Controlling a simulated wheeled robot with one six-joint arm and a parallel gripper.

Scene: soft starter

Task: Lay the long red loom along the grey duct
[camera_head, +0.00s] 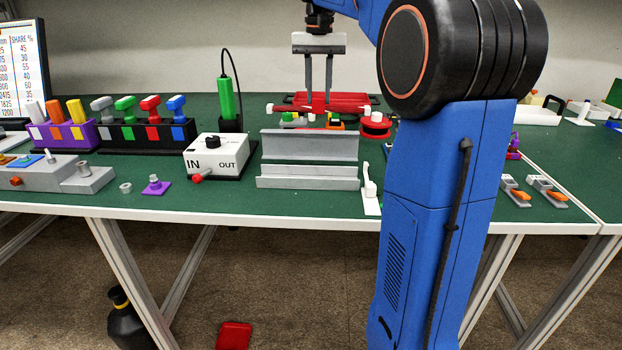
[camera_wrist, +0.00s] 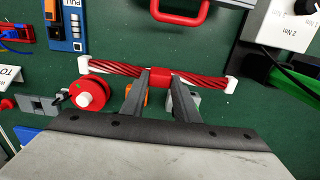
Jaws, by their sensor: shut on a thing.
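The long red loom (camera_head: 290,107) is a twisted red cable with white ends. In the wrist view the loom (camera_wrist: 115,69) runs across the picture, with a plain red sleeve at its middle. My gripper (camera_head: 318,106) points down and is shut on that sleeve; its fingertips also show in the wrist view (camera_wrist: 160,82). The loom is held roughly level, left to right, behind the grey duct in the head view.
A red spool (camera_head: 375,124) stands right of the duct; it also shows in the wrist view (camera_wrist: 90,93). A white IN/OUT box (camera_head: 215,156) is left of the duct, with a green tool (camera_head: 227,98) behind.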

